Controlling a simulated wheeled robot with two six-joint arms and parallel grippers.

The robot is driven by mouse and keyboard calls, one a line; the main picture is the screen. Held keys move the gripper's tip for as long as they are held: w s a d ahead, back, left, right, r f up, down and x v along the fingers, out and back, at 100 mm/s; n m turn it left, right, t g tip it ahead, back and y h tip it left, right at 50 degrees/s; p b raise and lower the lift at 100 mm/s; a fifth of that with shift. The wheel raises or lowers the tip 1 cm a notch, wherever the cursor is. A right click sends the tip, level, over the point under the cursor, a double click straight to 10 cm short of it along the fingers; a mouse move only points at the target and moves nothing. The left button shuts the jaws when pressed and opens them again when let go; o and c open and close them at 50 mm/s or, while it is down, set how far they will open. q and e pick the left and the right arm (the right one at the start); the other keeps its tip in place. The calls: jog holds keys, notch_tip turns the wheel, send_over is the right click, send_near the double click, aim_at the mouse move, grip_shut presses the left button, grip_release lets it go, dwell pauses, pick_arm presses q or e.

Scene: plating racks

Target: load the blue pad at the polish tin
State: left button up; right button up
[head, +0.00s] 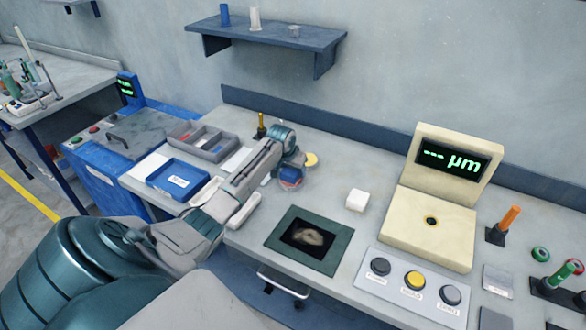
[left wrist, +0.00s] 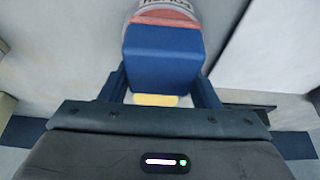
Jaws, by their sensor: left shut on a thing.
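My left gripper (head: 293,160) is low over the bench in the head view. In the left wrist view its fingers (left wrist: 160,78) are shut on the blue pad (left wrist: 163,52), a dark blue block. The polish tin (left wrist: 165,17), round with a reddish top and dark lettering, lies just beyond the pad's far end, and the pad overlaps its edge in the picture. Whether they touch I cannot tell. In the head view the tin (head: 290,183) is just below the gripper, partly covered. My right gripper is not in view.
A yellow round piece (head: 311,160) is close to the gripper. A blue tray (head: 163,188) and a grey compartment tray (head: 182,131) stand left.

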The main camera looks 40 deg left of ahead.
pick_arm(q)
jog(key=shift+r+p, duration=2.5)
jog(key=shift+p, duration=0.05)
jog(key=shift+r+p, duration=0.55)
jog(key=shift+r, duration=0.45)
jog(key=shift+f, duration=0.1)
